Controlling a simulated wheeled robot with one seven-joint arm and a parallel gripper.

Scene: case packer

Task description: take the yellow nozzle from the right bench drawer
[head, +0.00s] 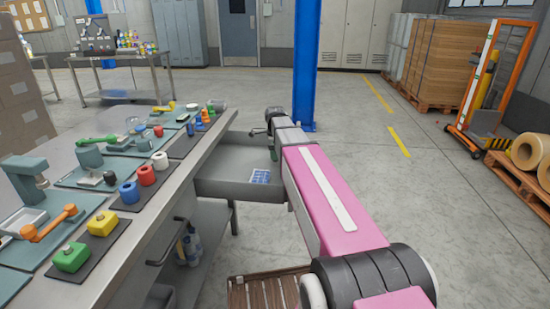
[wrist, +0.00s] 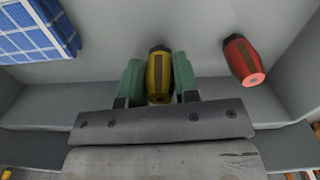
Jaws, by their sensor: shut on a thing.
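The yellow nozzle (wrist: 159,76) has a dark band and a dark tip, and shows in the wrist view between the green fingers of my gripper (wrist: 159,82). The fingers are shut on it from both sides. The open drawer (head: 240,188) sticks out from the right side of the bench in the head view. My gripper is over the drawer's far right part there, mostly hidden by my pink arm. The nozzle cannot be made out in the head view. In the wrist view the nozzle is above or at the grey drawer floor; the exact height is unclear.
A red nozzle (wrist: 243,61) lies in the drawer to the right of my gripper. A blue gridded item (wrist: 37,32) lies at the left. The bench top (head: 150,190) holds coloured blocks and fixtures. A blue post (head: 305,70) stands behind the drawer.

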